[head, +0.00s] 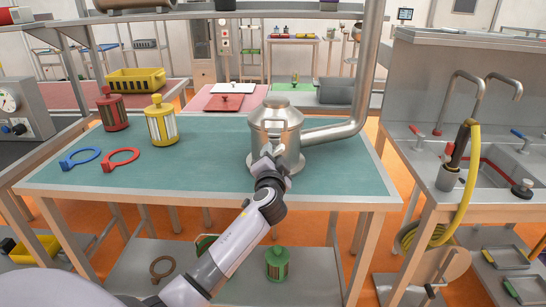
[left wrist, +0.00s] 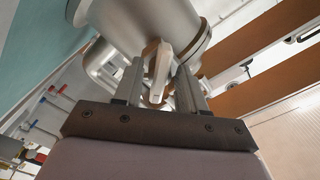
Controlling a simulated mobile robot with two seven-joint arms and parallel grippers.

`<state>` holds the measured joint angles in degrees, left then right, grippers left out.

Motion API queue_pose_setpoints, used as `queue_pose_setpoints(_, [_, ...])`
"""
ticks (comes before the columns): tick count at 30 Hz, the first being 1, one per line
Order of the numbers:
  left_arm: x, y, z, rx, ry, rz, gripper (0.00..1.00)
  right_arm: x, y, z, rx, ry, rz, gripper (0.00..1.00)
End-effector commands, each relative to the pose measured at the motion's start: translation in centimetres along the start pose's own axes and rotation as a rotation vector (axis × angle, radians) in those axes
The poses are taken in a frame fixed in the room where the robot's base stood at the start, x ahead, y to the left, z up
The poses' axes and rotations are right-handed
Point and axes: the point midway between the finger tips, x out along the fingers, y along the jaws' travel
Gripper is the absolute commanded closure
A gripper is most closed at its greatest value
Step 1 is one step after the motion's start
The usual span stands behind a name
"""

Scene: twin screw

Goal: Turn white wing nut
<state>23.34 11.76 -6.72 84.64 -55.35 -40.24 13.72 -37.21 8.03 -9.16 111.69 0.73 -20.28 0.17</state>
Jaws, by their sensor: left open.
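The white wing nut (left wrist: 163,62) shows in the left wrist view, on the front of a shiny steel vessel (left wrist: 150,25). My left gripper (left wrist: 160,76) is open, with one finger on each side of the wing nut. A gap seems to show between the nut and each finger; contact cannot be told. In the head view the vessel (head: 275,118) stands on the green-topped table, and my left gripper (head: 270,156) is at its front. There the gripper largely hides the wing nut. My right gripper is not in view.
The table (head: 205,165) also bears a yellow lantern-like canister (head: 161,122), a red one (head: 112,110), and blue (head: 80,158) and red (head: 120,158) ring tools at left. A thick steel pipe (head: 366,70) rises right of the vessel. A sink bench (head: 480,165) stands at right.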

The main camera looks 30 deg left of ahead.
Motion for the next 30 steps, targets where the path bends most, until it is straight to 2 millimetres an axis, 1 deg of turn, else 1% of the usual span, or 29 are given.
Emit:
queue_pose_setpoints(3, [0.00, -0.01, 0.01, 0.000, 0.000, 0.000, 0.60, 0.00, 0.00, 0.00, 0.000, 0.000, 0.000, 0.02])
queue_pose_setpoints(5, [-0.01, -0.01, 0.01, 0.000, 0.000, 0.000, 0.79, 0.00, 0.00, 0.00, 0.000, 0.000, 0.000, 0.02])
queue_pose_setpoints(6, [-0.01, -0.01, 0.01, 0.000, 0.000, 0.000, 0.92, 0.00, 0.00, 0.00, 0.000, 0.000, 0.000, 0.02])
queue_pose_setpoints(7, [-0.01, -0.01, 0.01, 0.000, 0.000, 0.000, 1.00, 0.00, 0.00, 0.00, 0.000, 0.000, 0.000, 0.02])
queue_pose_setpoints(14, [-0.02, 0.01, 0.03, 0.009, 0.000, 0.000, 1.00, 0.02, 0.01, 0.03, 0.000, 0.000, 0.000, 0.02])
queue_pose_setpoints(20, [-0.02, 0.02, 0.05, 0.075, 0.000, 0.000, 1.00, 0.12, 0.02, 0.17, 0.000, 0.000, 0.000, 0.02])
queue_pose_setpoints(30, [-0.02, -0.08, 0.02, 0.329, -0.001, 0.000, 1.00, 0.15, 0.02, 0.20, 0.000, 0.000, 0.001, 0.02])
